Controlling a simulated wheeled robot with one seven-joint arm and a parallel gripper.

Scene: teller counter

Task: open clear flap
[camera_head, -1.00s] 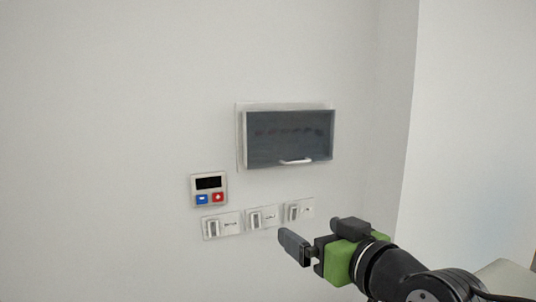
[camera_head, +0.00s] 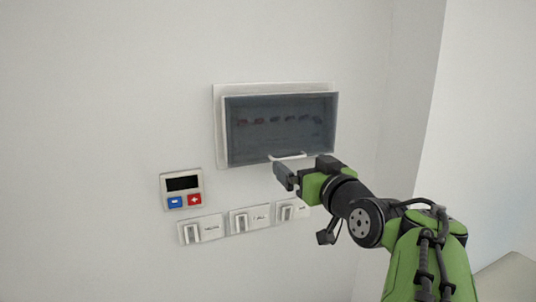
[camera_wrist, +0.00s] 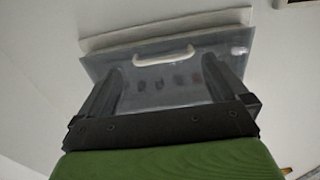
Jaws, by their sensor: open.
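The clear flap (camera_head: 280,128) is a dark, see-through panel in a pale frame on the wall. It looks closed, and a row of small dark and reddish shapes shows behind it. A white handle (camera_head: 287,156) sits at its lower edge. My gripper (camera_head: 285,177) is just below the handle in the head view. In the wrist view my gripper (camera_wrist: 163,80) has its two fingers apart, with the flap (camera_wrist: 165,85) beyond them. The handle (camera_wrist: 164,57) shows between and beyond the fingertips. I see no clear contact.
A small panel (camera_head: 182,190) with a black display, a blue button and a red button is on the wall at left. Three labelled switches (camera_head: 240,222) run in a row below the flap, the right one close to my gripper. A wall corner stands at right.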

